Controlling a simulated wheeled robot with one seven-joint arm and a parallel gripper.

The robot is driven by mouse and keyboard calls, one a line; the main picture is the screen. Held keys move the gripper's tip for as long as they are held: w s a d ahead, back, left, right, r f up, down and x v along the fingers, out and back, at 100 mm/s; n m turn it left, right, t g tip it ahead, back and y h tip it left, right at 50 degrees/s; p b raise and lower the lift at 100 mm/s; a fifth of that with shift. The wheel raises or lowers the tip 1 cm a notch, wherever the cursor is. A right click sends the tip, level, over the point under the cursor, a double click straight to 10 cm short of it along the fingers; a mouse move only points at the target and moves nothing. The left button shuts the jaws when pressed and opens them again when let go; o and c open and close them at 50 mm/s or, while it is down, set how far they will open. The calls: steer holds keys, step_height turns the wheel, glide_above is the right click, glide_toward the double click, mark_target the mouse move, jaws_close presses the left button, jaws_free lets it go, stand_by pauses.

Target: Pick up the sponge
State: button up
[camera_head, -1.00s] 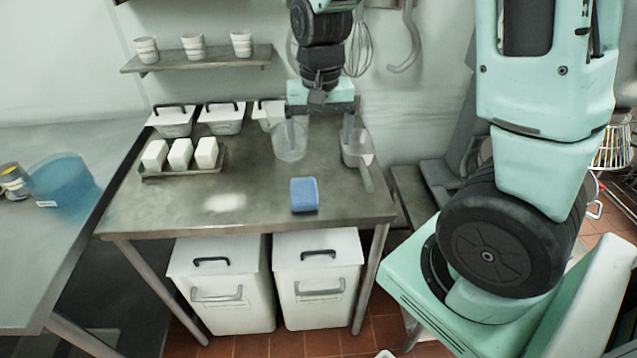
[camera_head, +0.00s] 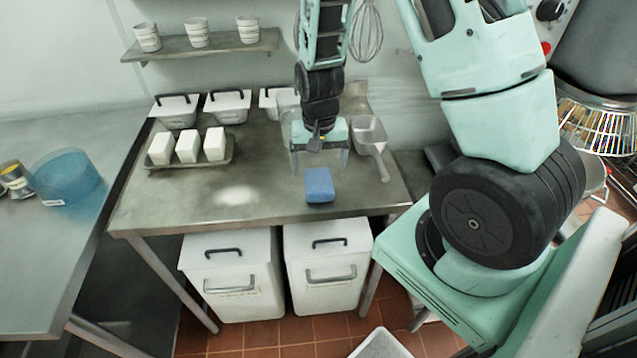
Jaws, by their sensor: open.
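The blue sponge (camera_head: 319,185) lies on the steel table (camera_head: 270,196) near its front edge, right of the middle. My gripper (camera_head: 319,168) is open, with its two fingers spread wide and pointing down. It is above and slightly behind the sponge in the picture, and the fingertips look close to the sponge's level. Nothing is between the fingers that I can make out. The sponge's top and front are in full view. Whether the fingers touch the table I cannot tell.
A metal scoop (camera_head: 370,138) lies right of my gripper. A clear container (camera_head: 292,108) stands behind it, partly hidden. A tray (camera_head: 160,165) with white blocks and lidded white boxes (camera_head: 228,104) stand to the left.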

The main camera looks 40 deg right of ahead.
mark_target(318, 180)
steer(key=shift+s+a+f+p, duration=0.15)
steer(key=shift+f+p, duration=0.3)
steer(key=shift+f, duration=1.75)
steer(key=c, duration=1.1)
steer(key=shift+o, duration=0.2)
step_height(318, 180, up, 10)
steer(key=b, duration=0.1)
